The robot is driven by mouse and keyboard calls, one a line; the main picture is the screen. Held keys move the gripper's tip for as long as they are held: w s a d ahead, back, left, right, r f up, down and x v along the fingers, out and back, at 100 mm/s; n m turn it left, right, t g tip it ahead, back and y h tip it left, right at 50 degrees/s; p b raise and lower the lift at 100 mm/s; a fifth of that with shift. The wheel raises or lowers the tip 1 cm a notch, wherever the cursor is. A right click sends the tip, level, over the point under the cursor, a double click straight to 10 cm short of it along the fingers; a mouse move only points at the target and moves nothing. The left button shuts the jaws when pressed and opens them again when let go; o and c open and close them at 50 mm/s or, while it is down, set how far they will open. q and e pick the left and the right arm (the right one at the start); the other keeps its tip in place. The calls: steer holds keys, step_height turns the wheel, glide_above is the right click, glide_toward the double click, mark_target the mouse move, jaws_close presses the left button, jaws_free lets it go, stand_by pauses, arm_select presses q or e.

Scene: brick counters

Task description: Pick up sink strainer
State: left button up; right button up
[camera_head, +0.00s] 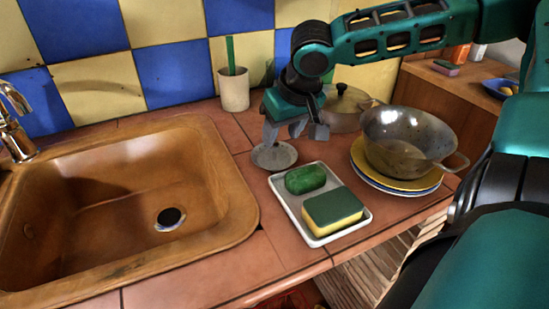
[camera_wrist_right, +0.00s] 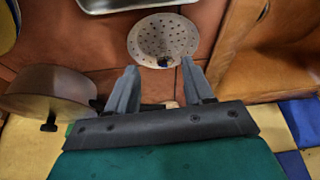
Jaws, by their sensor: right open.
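The sink strainer (camera_head: 274,157) is a round grey metal disc. It lies on the tiled counter between the sink and the white tray. My right gripper (camera_head: 296,132) is open, pointing down just above the strainer. In the right wrist view its two fingers (camera_wrist_right: 161,78) are spread, with the strainer just beyond their tips and nothing between them. My left gripper is not in view.
The brown sink (camera_head: 225,190) is left of the strainer. The white tray (camera_head: 325,238) holds a green soap and a sponge (camera_head: 333,210).

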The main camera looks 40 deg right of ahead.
mark_target(276, 145)
steer(key=x, duration=0.1)
steer(key=b+x, duration=0.1)
steer(key=x, duration=0.1)
steer(key=shift+a+f, duration=0.3)
steer(key=shift+f, duration=0.1)
steer(key=shift+w+f+b, duration=0.25)
steer(key=shift+f+b, duration=0.1)
steer(key=shift+f, duration=0.05)
jaws_close()
